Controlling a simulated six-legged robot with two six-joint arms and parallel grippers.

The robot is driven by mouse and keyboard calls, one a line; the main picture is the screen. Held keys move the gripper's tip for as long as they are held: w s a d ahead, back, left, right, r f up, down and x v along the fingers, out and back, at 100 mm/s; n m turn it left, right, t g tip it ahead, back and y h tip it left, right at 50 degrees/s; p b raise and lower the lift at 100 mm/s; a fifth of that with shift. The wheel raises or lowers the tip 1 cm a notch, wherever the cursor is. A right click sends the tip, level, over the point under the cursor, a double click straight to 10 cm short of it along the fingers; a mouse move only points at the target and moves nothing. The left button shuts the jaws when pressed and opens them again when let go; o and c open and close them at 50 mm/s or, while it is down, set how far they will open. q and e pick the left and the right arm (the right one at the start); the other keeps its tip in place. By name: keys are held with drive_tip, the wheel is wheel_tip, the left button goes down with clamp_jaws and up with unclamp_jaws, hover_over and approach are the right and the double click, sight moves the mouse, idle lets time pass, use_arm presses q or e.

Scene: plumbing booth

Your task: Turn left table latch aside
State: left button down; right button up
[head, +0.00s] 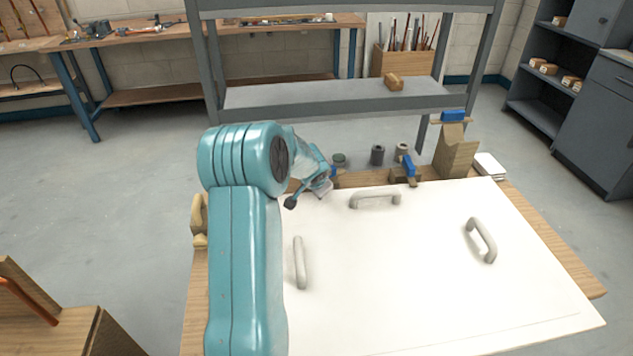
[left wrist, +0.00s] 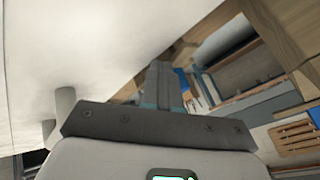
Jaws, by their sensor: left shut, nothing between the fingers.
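My left gripper (head: 324,182) is at the back edge of the white panel, its teal arm reaching in from the lower left. In the left wrist view its fingers (left wrist: 160,82) are closed together with nothing between them. A small blue piece (head: 334,172), apparently the left table latch, shows right beside the fingertips, mostly hidden by the gripper. A blue part also shows just right of the fingers in the left wrist view (left wrist: 183,80); contact cannot be told. A second blue latch (head: 410,166) stands on a wooden block further right. My right gripper is not in view.
The white panel (head: 400,270) with several grey handles (head: 375,200) covers most of the wooden table (head: 555,245). A taller wooden block (head: 456,155) with a blue top piece stands at the back right. Small dark cylinders (head: 377,155) stand behind the back edge.

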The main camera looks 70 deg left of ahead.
use_arm(q)
drive_tip(key=shift+s, duration=0.1)
drive_tip(key=shift+s+a, duration=0.2)
drive_tip(key=shift+a, duration=0.1)
drive_tip(key=shift+a+f+b, duration=0.1)
drive_tip(key=shift+b, duration=0.25)
drive_tip(key=shift+s+a, duration=0.5)
drive_tip(key=shift+a, duration=0.25)
drive_tip(key=shift+w+d, duration=0.15)
drive_tip(key=shift+d, duration=0.05)
drive_tip(key=shift+a, duration=0.1)
